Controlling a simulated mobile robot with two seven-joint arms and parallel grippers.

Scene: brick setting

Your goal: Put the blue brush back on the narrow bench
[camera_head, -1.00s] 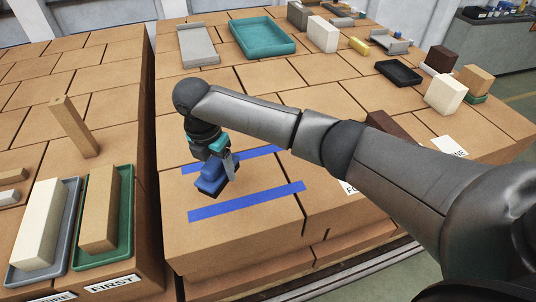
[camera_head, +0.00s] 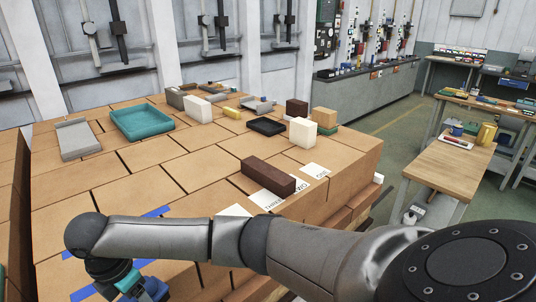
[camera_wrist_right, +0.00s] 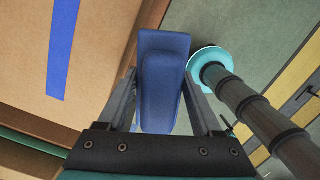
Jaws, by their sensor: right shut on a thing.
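The blue brush (camera_wrist_right: 163,85) is between the two fingers of my right gripper (camera_wrist_right: 162,105) in the right wrist view, and the gripper is shut on it. In the head view my right gripper (camera_head: 128,280) is low at the left, with part of the blue brush (camera_head: 152,290) at the bottom edge. A narrow wood-topped bench (camera_head: 440,165) stands at the right, well away from the gripper. My left gripper is not in view.
A brick stack (camera_head: 180,165) fills the middle. It bears a teal tray (camera_head: 150,121), a dark brown brick (camera_head: 268,175), a black tray (camera_head: 266,126) and a cream brick (camera_head: 302,134). A yellow can (camera_head: 486,134) stands at the bench's far end; its near top is clear.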

